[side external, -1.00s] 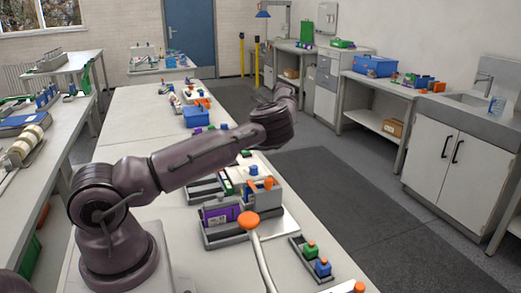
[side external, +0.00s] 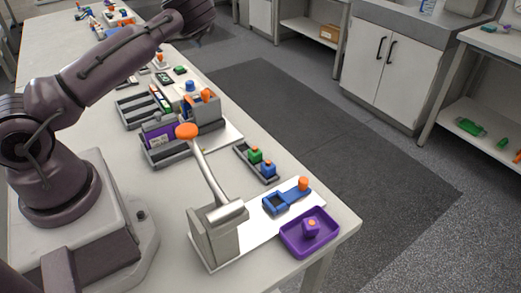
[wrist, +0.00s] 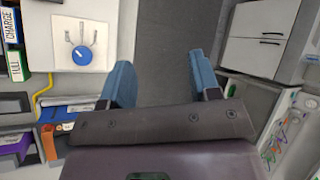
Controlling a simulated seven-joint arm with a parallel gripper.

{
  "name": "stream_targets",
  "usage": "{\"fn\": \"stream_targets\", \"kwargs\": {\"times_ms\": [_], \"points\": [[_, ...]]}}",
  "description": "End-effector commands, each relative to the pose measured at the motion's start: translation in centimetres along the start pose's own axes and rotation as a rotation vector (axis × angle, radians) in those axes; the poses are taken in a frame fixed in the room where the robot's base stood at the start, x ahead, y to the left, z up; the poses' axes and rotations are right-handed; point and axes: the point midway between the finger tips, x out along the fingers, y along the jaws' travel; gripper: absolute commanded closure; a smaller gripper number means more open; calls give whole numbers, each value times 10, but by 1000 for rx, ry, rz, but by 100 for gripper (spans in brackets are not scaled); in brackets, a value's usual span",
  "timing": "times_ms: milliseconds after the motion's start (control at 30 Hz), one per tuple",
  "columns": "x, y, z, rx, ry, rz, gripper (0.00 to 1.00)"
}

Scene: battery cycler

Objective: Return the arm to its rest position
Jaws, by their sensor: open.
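My arm reaches out over the bench in the side view, its wrist end running off the top edge there. The fingers cannot be made out in that view. In the wrist view, my gripper (wrist: 162,80) shows two blue fingers wide apart with nothing between them. Grey floor and the bench edge lie beyond the fingers. A white panel with a blue knob (wrist: 82,55) lies left of the fingers. Upright cards marked CHARGE (wrist: 10,25) and FULL (wrist: 14,64) stand at the far left of that view. My gripper touches none of these.
A lever with an orange knob (side external: 187,131) rises from the bench. Near it are a purple tray (side external: 327,243) with a purple block, a blue holder (side external: 275,204) and a rack with green and blue blocks (side external: 257,160). A white cabinet (side external: 378,75) stands across open floor.

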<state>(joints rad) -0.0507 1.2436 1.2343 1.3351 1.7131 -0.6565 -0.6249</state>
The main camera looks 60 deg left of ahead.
Motion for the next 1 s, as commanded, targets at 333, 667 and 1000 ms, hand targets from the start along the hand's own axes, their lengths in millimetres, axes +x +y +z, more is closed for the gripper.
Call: {"fn": "stream_targets", "kwargs": {"times_ms": [333, 667, 1000], "points": [[-88, 16, 43, -835, -156, -251, 43], [-205, 113, -41, -1269, -108, 198, 43], [-363, 208, -122, -1238, 153, 594, 43]]}}
